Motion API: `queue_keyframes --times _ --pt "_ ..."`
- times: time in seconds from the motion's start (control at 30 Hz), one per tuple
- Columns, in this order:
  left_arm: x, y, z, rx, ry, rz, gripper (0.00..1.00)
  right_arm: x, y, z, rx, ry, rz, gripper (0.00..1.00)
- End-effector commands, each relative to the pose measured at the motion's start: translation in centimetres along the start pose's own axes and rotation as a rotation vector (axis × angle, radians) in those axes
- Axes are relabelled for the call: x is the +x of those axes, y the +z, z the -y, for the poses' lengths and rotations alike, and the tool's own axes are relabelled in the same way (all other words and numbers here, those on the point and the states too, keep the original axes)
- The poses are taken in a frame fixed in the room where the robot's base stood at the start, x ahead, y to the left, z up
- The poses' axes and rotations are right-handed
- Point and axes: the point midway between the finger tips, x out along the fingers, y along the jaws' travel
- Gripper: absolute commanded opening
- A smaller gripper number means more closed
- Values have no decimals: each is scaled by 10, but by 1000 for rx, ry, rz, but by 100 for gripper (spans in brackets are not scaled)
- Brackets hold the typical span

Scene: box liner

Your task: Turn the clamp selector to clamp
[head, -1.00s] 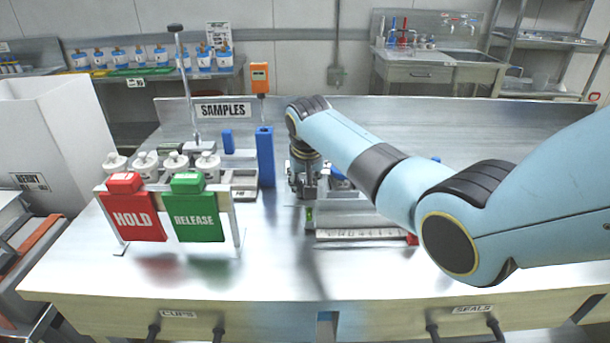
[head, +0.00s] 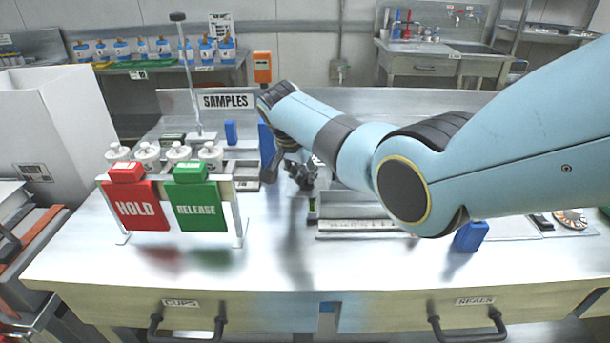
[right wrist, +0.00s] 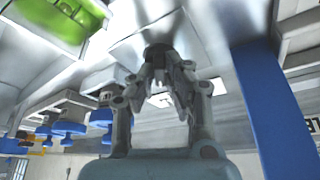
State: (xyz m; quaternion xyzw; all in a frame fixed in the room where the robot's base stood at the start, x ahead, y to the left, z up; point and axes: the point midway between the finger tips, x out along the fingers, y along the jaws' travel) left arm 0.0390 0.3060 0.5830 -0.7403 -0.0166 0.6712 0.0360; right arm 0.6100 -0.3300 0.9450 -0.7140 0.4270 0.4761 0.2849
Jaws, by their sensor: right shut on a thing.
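My right gripper (head: 302,178) is low over the middle of the bench, behind the ruler strip, and its wrist is tilted. In the right wrist view its two fingers (right wrist: 160,58) are closed around a small dark part (right wrist: 158,50), which looks like the clamp selector. The fingers hide most of it, and its markings and setting cannot be read. In the head view my own arm and gripper cover it. My left gripper is out of view.
A red HOLD sign (head: 137,207) and a green RELEASE sign (head: 201,209) stand left of the gripper. A blue post (head: 266,143) is close behind it. A ruler strip (head: 355,226) and a blue block (head: 471,236) lie to the right. The front bench top is clear.

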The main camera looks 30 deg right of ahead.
Motion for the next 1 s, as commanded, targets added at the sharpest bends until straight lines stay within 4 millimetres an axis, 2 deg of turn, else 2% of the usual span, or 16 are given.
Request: queue_keyframes --times 0.43,0.47,0.63,0.87,1.0 --pt "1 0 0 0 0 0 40 2 2 -1 10 7 4 0" --pt "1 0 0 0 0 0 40 2 2 -1 10 7 4 14" --pt "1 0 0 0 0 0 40 1 2 -1 10 6 4 35" --pt "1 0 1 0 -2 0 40 0 1 0 10 5 2 35" --pt "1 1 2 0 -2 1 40 -7 1 1 10 3 1 35"
